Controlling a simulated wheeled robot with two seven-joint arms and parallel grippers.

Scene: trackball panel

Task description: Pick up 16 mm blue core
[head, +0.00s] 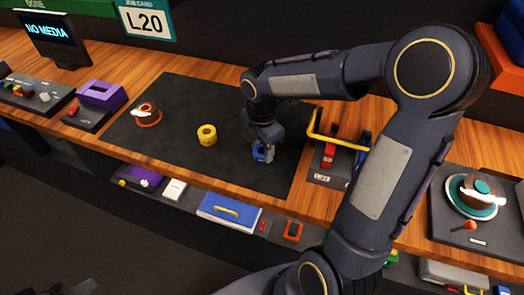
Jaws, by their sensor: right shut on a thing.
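The blue core (258,152), a small blue ring, is at the right part of the black mat (180,97). My right gripper (263,154) points down over the mat and is shut on the blue core. The fingers hide part of the core, and I cannot tell whether it touches the mat. My left gripper is not seen clearly; only a dark part shows at the bottom left edge.
A yellow core (207,135) and an orange-rimmed core (147,115) stand on the mat to the left. A purple block (101,95) is at the left. Shelves hold items below the front edge.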

